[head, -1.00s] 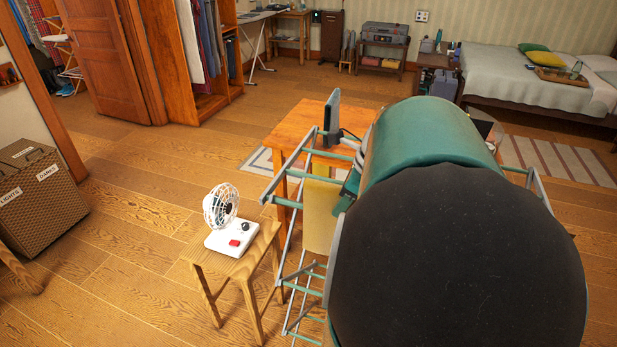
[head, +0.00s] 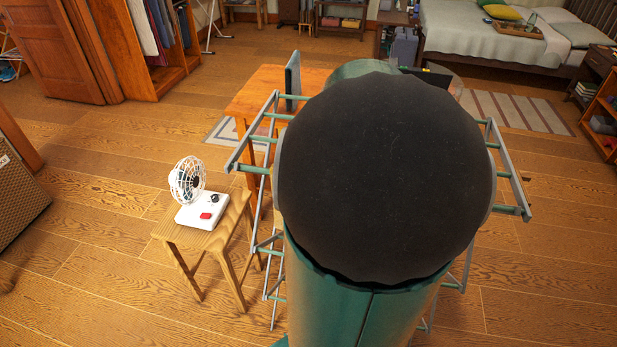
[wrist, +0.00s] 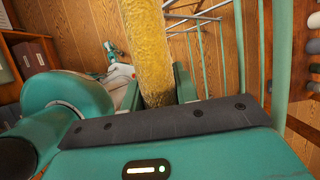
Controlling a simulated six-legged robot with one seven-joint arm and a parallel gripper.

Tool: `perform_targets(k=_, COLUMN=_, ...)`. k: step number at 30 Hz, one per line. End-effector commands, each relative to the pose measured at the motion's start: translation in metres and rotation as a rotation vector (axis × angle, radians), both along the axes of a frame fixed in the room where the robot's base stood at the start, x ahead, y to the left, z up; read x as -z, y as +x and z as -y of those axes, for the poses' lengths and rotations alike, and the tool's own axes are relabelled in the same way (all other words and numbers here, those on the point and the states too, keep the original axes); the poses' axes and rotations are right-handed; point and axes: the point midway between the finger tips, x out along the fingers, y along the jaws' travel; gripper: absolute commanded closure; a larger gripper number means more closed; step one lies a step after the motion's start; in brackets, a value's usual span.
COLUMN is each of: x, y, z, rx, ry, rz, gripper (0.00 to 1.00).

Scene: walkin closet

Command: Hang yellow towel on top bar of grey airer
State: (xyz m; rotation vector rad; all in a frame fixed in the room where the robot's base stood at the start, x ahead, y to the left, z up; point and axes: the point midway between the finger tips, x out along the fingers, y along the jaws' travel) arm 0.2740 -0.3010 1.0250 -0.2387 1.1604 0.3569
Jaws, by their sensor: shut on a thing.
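The yellow towel (wrist: 150,50) fills the top middle of the wrist view as a long narrow strip. Its near end is between the jaws of my gripper (wrist: 158,95), which is shut on it. The grey airer, with green bars, stands in the head view (head: 262,135), its left and right wings showing on either side of my arm. Its rails also show in the wrist view (wrist: 195,16), to the right of the towel. My arm hides the airer's middle and my gripper in the head view. I cannot tell whether the towel touches the top bar.
A white fan (head: 190,190) sits on a wooden stool (head: 225,235) left of the airer. An orange wooden table (head: 260,90) stands close behind the airer. Open wooden floor lies right of the airer, with a striped rug (head: 510,110) beyond.

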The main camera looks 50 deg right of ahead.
Motion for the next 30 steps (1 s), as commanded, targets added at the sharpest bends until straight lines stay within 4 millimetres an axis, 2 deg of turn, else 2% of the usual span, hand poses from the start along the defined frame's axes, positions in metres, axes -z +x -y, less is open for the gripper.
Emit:
perform_targets(k=8, x=0.001, y=0.000, z=0.000, rx=-0.001, ry=0.000, rz=0.000, gripper=1.00)
perform_targets(k=9, x=0.001, y=0.000, z=0.000, rx=-0.001, ry=0.000, rz=0.000, gripper=0.62)
perform_targets(k=12, x=0.001, y=0.000, z=0.000, rx=-0.001, ry=0.000, rz=0.000, gripper=0.45)
perform_targets(k=23, x=-0.003, y=-0.001, z=0.001, rx=-0.001, ry=0.000, rz=0.000, gripper=0.45)
perform_targets(k=26, x=-0.014, y=-0.005, z=0.003, rx=-0.002, ry=-0.003, rz=0.001, gripper=0.45)
perform_targets(k=30, x=-0.039, y=-0.014, z=0.007, rx=0.000, ry=-0.005, rz=0.003, gripper=0.45)
